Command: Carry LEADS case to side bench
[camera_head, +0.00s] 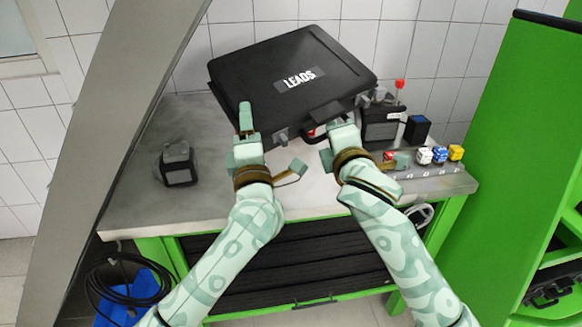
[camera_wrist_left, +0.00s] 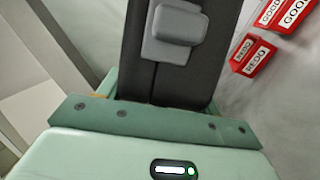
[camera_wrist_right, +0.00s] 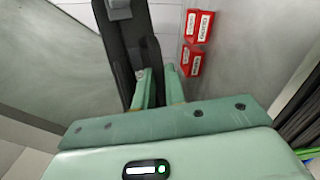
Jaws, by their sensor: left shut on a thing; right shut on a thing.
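The black LEADS case (camera_head: 292,82) is in the air above the grey-topped bench (camera_head: 225,195), tilted, with its white label facing up toward my head. My left gripper (camera_head: 247,125) is shut on the near left edge of the case. In the left wrist view the case (camera_wrist_left: 178,70) rises as a dark slab with a grey latch. In the right wrist view the case (camera_wrist_right: 122,45) stands between and beyond my fingers (camera_wrist_right: 158,90). The case hides part of the bench's back.
A dark boxy device (camera_head: 178,163) stands at the bench's left. A black unit with a red-tipped lever (camera_head: 398,92) stands back right. Red labelled blocks (camera_wrist_left: 253,54) lie below the case. A green frame (camera_head: 500,150) stands right; a grey post crosses left.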

